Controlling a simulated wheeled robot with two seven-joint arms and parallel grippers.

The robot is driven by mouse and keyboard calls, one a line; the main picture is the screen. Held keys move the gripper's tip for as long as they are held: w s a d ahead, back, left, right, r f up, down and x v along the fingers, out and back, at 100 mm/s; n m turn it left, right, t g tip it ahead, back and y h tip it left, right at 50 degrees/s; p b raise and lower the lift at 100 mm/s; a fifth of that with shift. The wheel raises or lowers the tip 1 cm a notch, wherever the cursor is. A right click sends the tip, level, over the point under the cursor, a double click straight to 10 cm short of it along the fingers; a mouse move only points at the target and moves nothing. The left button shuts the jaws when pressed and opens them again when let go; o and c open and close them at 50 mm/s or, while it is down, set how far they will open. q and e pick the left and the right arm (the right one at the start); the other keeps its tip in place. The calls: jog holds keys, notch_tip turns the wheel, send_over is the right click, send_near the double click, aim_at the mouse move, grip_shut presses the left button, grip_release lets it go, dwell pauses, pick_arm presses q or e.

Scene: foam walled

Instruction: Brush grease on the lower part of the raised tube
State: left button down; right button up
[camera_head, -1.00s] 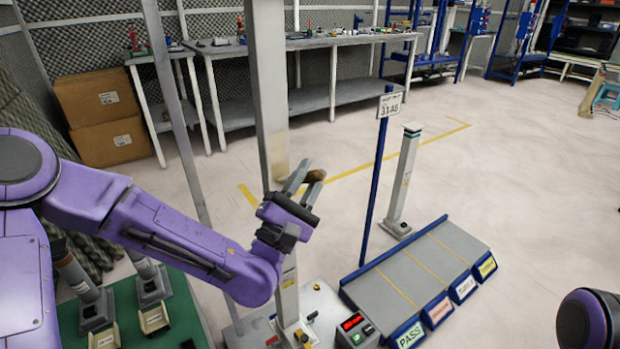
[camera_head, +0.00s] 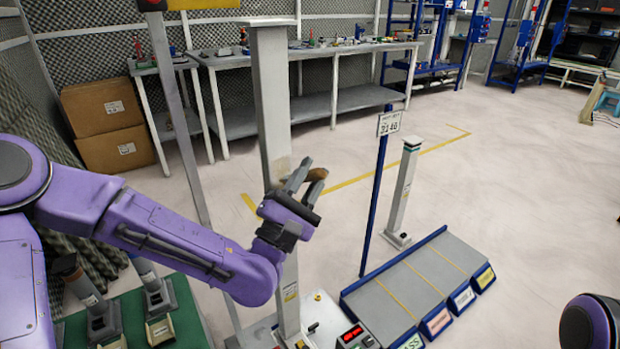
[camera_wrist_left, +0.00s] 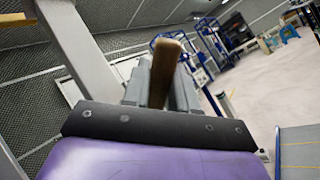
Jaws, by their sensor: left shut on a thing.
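The raised tube (camera_head: 272,95) is a tall, square, light grey post standing upright left of centre in the head view. It also shows at the left of the left wrist view (camera_wrist_left: 75,45). My left gripper (camera_head: 300,188) is in front of the tube's lower half, to its right in the picture. It is shut on a brush, whose brown handle (camera_head: 316,175) sticks out past the fingers. The handle also rises between the fingers in the left wrist view (camera_wrist_left: 164,72). The bristles cannot be made out. A tan patch marks the tube beside the fingers; I cannot tell whether they touch.
A sloped grey rack (camera_head: 420,285) with labelled bays lies at the right, beside a blue signpost (camera_head: 376,195). A shorter grey post (camera_head: 403,190) stands behind. A green mat (camera_head: 185,325) with holders is at lower left. A control box (camera_head: 357,337) sits near the tube's foot.

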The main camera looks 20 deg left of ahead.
pick_arm(q)
jog(key=shift+a+r+p, duration=0.1)
jog(key=shift+r+p, duration=2)
jog(key=shift+r, duration=0.95)
jog(key=shift+f, duration=0.1)
notch_tip(320, 180, down, 12)
jog(key=b, duration=1.2)
jog(key=s+d+b, duration=0.3)
jog(key=d, duration=0.2)
jog(key=shift+s, duration=0.35)
